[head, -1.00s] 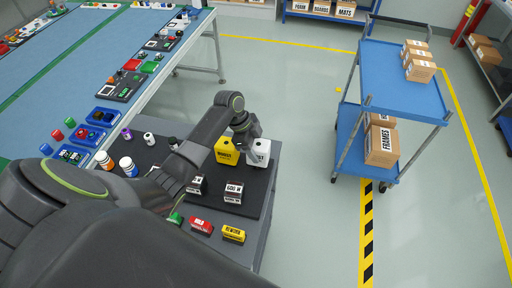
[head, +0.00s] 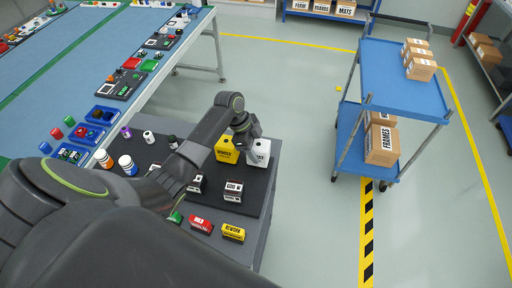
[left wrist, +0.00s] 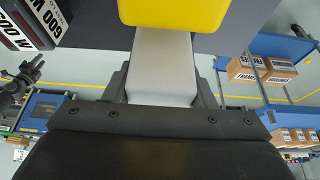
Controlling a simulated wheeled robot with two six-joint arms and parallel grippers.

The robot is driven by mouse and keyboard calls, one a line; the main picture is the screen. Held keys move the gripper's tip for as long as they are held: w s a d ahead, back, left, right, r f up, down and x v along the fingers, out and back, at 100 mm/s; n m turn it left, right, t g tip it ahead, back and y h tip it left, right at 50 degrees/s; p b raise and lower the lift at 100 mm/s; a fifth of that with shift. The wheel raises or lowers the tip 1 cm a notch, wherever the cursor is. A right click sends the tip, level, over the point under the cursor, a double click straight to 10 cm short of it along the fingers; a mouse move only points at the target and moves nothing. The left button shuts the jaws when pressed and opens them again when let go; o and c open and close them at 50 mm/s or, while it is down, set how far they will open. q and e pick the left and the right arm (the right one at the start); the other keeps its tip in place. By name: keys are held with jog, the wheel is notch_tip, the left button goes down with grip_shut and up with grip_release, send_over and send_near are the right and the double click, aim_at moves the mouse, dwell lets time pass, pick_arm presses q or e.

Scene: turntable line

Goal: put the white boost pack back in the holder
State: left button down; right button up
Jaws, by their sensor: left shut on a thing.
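The white boost pack (head: 262,150) is at the right back edge of the dark bench top, just right of the yellow pack (head: 227,151). Part of its label is hidden by my gripper. My left gripper (head: 247,137) reaches it from above and is shut on it. In the left wrist view the white pack (left wrist: 161,68) sits between the two fingers (left wrist: 162,88), with the yellow pack (left wrist: 175,12) close beside it. I cannot tell whether the white pack touches the bench. I cannot make out a holder for certain. My right gripper is not in view.
Boxes marked 600 W (head: 233,191), a red block (head: 200,224) and a yellow block (head: 233,232) lie on the bench's front side. Bottles (head: 128,166) stand at the left. A blue cart (head: 400,85) with cartons is to the right, with clear floor between.

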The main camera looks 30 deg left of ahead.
pick_arm(q)
jog(key=shift+f+b, duration=0.4)
jog(key=shift+f, duration=0.3)
jog(key=c, duration=0.7)
grip_release()
jog(key=shift+o, duration=0.9)
jog(key=shift+s+f, duration=0.1)
jog(key=b+v, duration=0.3)
jog(key=v, duration=1.4)
jog(key=shift+r+b, duration=0.3)
jog(key=shift+b, duration=0.1)
